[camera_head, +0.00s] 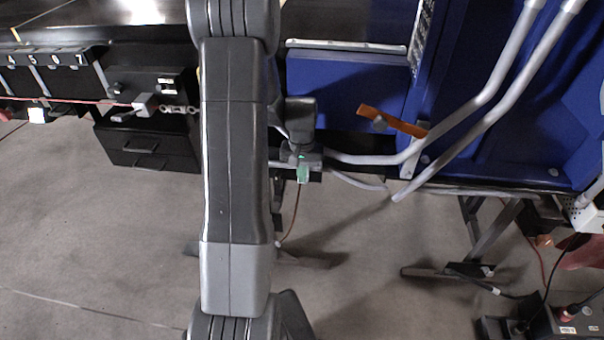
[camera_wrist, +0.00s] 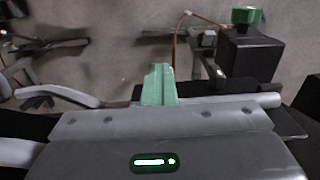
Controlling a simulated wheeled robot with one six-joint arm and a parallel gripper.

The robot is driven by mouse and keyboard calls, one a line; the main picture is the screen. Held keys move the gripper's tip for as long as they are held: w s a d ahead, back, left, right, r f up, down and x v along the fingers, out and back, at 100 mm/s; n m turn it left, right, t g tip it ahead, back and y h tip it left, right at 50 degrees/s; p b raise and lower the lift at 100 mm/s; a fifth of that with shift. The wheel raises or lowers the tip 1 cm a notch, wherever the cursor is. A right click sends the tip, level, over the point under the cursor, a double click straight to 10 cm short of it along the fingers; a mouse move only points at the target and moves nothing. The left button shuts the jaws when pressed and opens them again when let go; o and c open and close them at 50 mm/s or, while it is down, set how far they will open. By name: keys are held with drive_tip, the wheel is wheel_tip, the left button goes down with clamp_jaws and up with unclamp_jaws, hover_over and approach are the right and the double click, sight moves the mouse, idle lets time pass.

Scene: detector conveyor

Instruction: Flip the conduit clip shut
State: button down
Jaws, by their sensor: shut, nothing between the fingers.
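The orange clip (camera_head: 392,121) shows in the head view as a slanted flat bar on the lower front of the blue panel. Its right end is close to the grey bent conduit (camera_head: 450,138), and a gap shows between most of the bar and the conduit. I cannot make out its hinge or latch. My gripper (camera_head: 303,174) points down to the left of the clip, apart from it. Its green fingertips (camera_wrist: 158,84) are together and empty in the wrist view. The clip is not recognisable in the wrist view.
Two grey conduits run up the blue panel (camera_head: 345,85) at the right. A black drawer unit (camera_head: 145,147) and a numbered black box (camera_head: 48,60) stand at the left. Stand legs and cables (camera_head: 475,268) are on the floor below. My arm hides part of the bench.

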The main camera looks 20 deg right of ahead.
idle(0.4)
drive_tip(key=c, duration=1.1)
unclamp_jaws()
wheel_tip(320, 180, up, 14)
drive_tip(key=shift+f+b, duration=0.1)
drive_tip(key=shift+b, duration=0.3)
wheel_tip(320, 180, down, 14)
drive_tip(key=shift+r, duration=2.15)
drive_tip(key=shift+f, duration=0.15)
